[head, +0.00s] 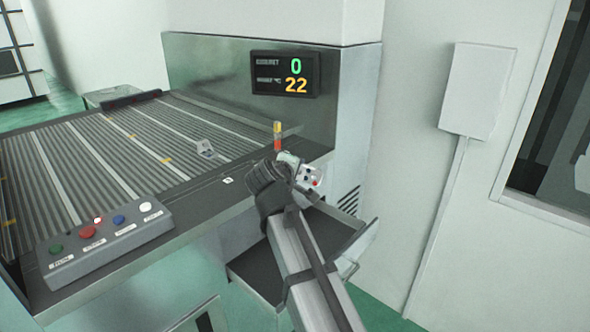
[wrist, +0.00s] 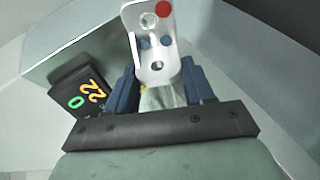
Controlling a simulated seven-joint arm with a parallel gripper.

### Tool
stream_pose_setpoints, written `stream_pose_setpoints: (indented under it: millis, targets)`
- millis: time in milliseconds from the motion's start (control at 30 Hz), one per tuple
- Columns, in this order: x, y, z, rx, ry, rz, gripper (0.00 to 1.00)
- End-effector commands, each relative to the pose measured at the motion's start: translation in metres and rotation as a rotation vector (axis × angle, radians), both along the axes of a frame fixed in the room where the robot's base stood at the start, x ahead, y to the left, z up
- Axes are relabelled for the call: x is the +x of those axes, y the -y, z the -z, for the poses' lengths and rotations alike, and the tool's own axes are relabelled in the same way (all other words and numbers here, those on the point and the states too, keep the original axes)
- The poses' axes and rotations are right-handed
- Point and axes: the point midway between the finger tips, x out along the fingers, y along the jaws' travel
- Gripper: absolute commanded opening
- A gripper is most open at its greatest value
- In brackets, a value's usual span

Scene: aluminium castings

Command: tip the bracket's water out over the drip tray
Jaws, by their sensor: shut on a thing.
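My gripper (head: 290,168) is beyond the front right corner of the slatted bed, and its jaws (wrist: 162,82) are shut on a white metal bracket (wrist: 152,62). The bracket shows a red round mark, two round holes and two blue-grey spots; I cannot tell if these spots are water. In the head view the bracket (head: 309,180) is small and partly hidden by my gripper. It looks tilted. A dark open tray (head: 255,274), probably the drip tray, sticks out low below my gripper, partly hidden by my arm.
A red-and-yellow beacon (head: 277,136) stands close behind my gripper. A button panel (head: 105,238) is at the front left. A display (head: 284,74) reads 0 and 22. A wall box (head: 477,90) hangs at right.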

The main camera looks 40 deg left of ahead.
Motion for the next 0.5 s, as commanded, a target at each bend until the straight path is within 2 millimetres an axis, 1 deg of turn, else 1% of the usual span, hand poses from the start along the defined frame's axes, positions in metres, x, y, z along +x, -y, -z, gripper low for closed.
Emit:
stream_pose_setpoints:
  millis: [200, 500]
  targets:
    - [-0.0021, 0.0010, 0.0048, -0.001, 0.160, 0.000, 0.21]
    - [-0.0026, 0.0005, 0.0076, -0.001, 0.308, 0.001, 0.21]
